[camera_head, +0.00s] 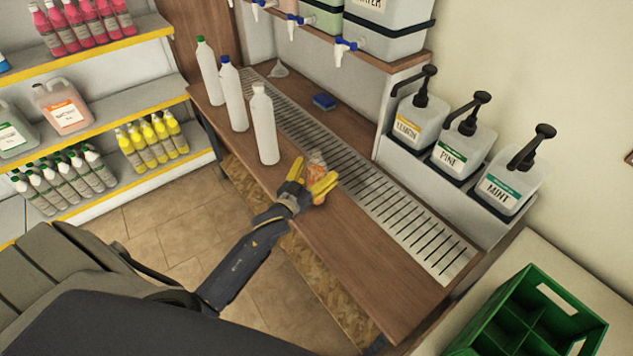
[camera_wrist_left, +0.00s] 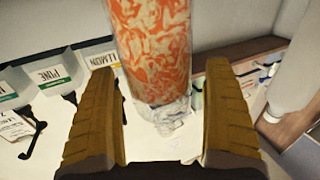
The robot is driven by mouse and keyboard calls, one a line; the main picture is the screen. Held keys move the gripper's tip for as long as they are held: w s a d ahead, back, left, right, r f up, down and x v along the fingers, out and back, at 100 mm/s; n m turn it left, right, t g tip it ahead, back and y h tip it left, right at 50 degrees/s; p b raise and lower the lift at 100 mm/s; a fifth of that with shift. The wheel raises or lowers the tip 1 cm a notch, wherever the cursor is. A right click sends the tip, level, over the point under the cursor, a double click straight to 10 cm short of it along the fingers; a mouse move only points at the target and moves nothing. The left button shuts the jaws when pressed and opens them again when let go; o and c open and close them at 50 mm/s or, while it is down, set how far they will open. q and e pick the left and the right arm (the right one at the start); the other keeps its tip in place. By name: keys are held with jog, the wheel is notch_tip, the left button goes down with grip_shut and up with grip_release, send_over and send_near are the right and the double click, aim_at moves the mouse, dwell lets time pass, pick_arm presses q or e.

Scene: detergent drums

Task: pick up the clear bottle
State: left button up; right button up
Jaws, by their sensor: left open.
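The clear bottle (camera_head: 317,160), with an orange pattern on it, stands on the wooden counter just behind my left gripper's yellow fingers in the head view. My left gripper (camera_head: 308,183) is open at the bottle, one finger to each side, and partly hides it. In the left wrist view the bottle (camera_wrist_left: 155,50) shows its orange-patterned body and a clear end. That end lies in the gap between the spread fingers of my left gripper (camera_wrist_left: 163,120), with space visible on both sides. My right gripper is not in view.
Three white bottles, the nearest (camera_head: 264,125), stand on the counter (camera_head: 390,265) left of the clear bottle. A metal drain grate (camera_head: 400,215) runs behind it. Pump jugs (camera_head: 465,150) stand at the right. A green crate (camera_head: 530,320) stands lower right.

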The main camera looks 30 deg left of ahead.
pick_arm(q)
jog(key=c, duration=1.6)
jog(key=shift+r, duration=0.1)
jog(key=shift+c, duration=0.2)
